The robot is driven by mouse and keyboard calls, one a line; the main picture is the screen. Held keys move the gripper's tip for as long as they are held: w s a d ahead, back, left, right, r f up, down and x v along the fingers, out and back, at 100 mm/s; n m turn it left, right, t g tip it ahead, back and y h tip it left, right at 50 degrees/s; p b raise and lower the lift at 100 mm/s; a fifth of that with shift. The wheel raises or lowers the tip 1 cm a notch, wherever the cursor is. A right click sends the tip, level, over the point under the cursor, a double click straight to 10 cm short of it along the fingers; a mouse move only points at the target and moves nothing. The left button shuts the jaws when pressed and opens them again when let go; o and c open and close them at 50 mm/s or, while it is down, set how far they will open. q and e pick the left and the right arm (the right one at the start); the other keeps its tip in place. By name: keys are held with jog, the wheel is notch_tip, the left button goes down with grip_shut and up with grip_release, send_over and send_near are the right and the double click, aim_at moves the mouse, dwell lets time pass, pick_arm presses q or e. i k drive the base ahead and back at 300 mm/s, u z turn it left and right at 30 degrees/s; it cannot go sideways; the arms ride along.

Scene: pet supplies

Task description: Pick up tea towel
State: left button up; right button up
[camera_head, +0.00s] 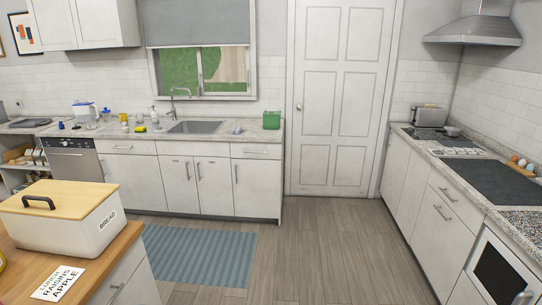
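I cannot pick out a tea towel with certainty. A small grey-blue bundle (237,130), possibly cloth, lies on the far counter just right of the sink. It is too small to tell what it is. Neither of my grippers is in view.
A white bread bin (65,226) with a wooden lid and a printed card (59,283) rest on the wooden-topped unit at near left. A blue striped rug (195,258) lies on the floor. The far counter holds a sink (196,127) and green container (271,120). The middle floor is clear.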

aim_at(236, 130)
jog(key=u, duration=0.25)
jog(key=i, duration=2.9)
jog(key=u, duration=0.2)
